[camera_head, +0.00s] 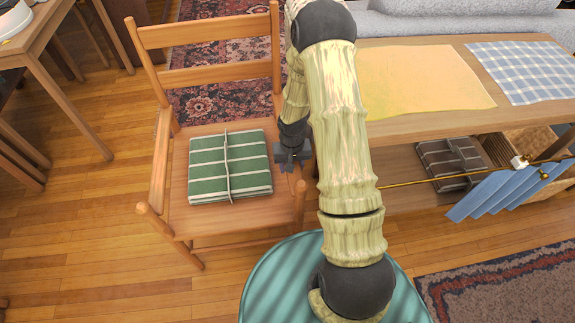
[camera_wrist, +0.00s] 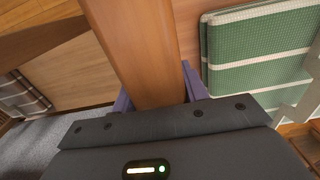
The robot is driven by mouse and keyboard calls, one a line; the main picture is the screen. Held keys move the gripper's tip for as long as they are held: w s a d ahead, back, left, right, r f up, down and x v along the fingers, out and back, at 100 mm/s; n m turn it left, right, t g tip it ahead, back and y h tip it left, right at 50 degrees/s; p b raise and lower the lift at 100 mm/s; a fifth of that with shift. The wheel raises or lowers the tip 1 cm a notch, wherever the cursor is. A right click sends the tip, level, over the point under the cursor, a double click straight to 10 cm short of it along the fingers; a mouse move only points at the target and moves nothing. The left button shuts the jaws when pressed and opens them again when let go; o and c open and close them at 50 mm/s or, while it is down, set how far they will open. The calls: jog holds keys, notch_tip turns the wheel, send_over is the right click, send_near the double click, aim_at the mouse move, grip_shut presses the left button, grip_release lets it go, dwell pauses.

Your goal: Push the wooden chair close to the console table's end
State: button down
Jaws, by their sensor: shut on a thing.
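The wooden chair (camera_head: 212,74) stands upright at the left end of the console table (camera_head: 440,117). A folded green striped cloth (camera_head: 245,160) with crossed grey strips lies on its seat, and the cloth also shows in the wrist view (camera_wrist: 260,50). My gripper (camera_head: 292,158) is at the chair's right side. In the wrist view, my gripper's purple fingers (camera_wrist: 157,92) sit on both sides of a wooden bar of the chair (camera_wrist: 140,45), shut on it. My arm hides the near part of the gap between chair and table.
A yellow cloth (camera_head: 415,82) and a blue checked cloth (camera_head: 530,70) lie on the table. A dark striped bundle (camera_head: 447,162) is on its lower shelf. Blue slats (camera_head: 505,187) hang at the right. Another wooden table (camera_head: 45,25) stands at left. Bare floor (camera_head: 75,225) lies left of the chair.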

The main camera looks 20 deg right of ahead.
jog(key=shift+d, duration=0.55)
jog(key=c, duration=0.7)
grip_release()
jog(key=shift+a, duration=0.15)
jog(key=shift+r, duration=0.5)
notch_tip(320, 180, up, 16)
jog(key=p, duration=0.5)
jog(key=shift+r, duration=0.2)
jog(key=shift+s, duration=0.1)
